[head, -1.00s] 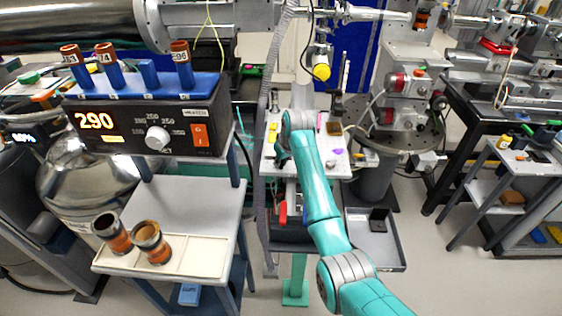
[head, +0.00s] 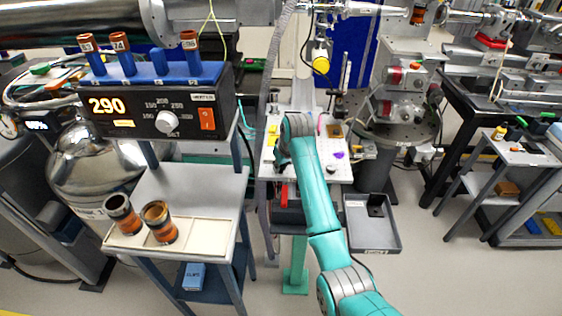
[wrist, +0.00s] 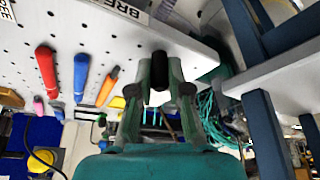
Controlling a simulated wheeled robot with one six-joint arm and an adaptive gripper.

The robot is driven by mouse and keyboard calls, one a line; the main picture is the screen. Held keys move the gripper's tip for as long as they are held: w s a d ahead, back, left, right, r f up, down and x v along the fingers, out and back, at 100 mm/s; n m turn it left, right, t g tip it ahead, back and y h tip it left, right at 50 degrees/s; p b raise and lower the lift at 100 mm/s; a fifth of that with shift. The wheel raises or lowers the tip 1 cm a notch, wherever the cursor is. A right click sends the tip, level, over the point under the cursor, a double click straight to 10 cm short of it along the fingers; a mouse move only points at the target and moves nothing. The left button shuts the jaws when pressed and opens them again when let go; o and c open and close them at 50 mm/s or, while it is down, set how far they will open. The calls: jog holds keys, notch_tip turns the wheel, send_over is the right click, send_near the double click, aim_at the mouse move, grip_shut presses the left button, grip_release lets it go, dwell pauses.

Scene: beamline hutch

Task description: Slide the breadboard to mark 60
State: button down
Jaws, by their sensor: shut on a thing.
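The breadboard (head: 345,173) is a white perforated board on a bench in the middle of the head view. It fills the upper left of the wrist view (wrist: 105,40), with part of a printed label on its edge. My gripper (wrist: 160,82) is shut on a black post-like handle (wrist: 161,70) at the board's edge. In the head view my teal arm reaches over the board and hides the gripper and handle. I cannot see a scale or mark 60.
A red-handled, a blue-handled and an orange tool (wrist: 107,86) lie on the board. A controller reading 290 (head: 160,105) stands left above a shelf with two copper-coloured cups (head: 160,222). A grey tray (head: 374,238) lies right of the bench. Blue frame posts (wrist: 262,130) stand beside the gripper.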

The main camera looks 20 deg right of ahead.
jog(key=shift+s+a, duration=0.3)
jog(key=shift+s, duration=0.6)
jog(key=c, duration=1.1)
grip_release()
jog(key=v, duration=1.2)
jog(key=shift+w, duration=0.1)
jog(key=shift+f, duration=0.1)
